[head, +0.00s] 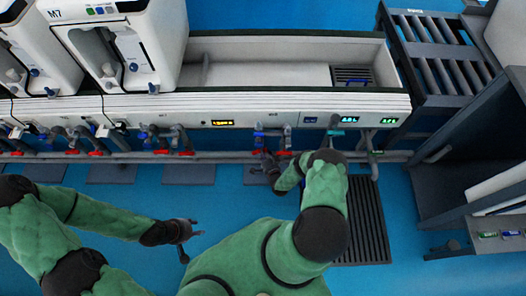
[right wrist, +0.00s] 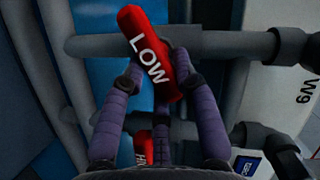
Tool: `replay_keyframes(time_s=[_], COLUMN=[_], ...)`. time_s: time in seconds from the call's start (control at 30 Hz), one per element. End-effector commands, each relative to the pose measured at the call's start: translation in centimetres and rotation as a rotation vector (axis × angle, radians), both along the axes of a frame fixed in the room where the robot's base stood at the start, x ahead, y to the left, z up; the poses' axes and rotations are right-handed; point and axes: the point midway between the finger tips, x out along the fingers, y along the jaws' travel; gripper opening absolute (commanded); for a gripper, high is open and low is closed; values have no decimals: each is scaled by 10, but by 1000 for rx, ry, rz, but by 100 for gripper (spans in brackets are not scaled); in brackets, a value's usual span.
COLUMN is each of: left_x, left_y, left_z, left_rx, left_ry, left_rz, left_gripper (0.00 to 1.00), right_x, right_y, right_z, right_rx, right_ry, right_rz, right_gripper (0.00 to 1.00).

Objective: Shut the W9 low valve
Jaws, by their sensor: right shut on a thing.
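The red W9 low valve handle (right wrist: 152,55), marked LOW in white, lies tilted across the upper middle of the right wrist view. My right gripper (right wrist: 160,85) is shut on it, with purple-grey fingers on either side and one below. In the head view my right gripper (head: 268,166) is at the pipes under the long white bench; my arm and fingers partly hide the valve there. A second red handle (right wrist: 143,146), its marking partly hidden, shows below between the fingers. My left gripper (head: 184,238) is open and empty above the blue floor.
A grey pipe (right wrist: 215,45) runs behind the handle, and a white panel (right wrist: 296,85) marked W9 stands at right. Other red valves (head: 160,152) line the pipes to the left. A dark floor grate (head: 362,225) and shelving (head: 450,185) are at right.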

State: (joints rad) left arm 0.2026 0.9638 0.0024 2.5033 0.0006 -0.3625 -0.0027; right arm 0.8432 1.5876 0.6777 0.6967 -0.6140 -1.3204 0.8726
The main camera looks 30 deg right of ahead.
Motion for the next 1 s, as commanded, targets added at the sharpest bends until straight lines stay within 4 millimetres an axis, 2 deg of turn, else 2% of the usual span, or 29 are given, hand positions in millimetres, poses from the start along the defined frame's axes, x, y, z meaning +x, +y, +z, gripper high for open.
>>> replay_keyframes(time_s=[0.5, 1.0], left_x=[0, 0], left_y=[0, 0], left_z=[0, 0], left_rx=[0, 0], left_ry=[0, 0], left_rz=[0, 0], left_gripper=[40, 40], right_x=[-1, 0], right_y=[0, 0], right_z=[-10, -11], right_rx=[337, 432], right_ry=[-204, -262], right_rz=[-2, -2], right_gripper=[0, 0])
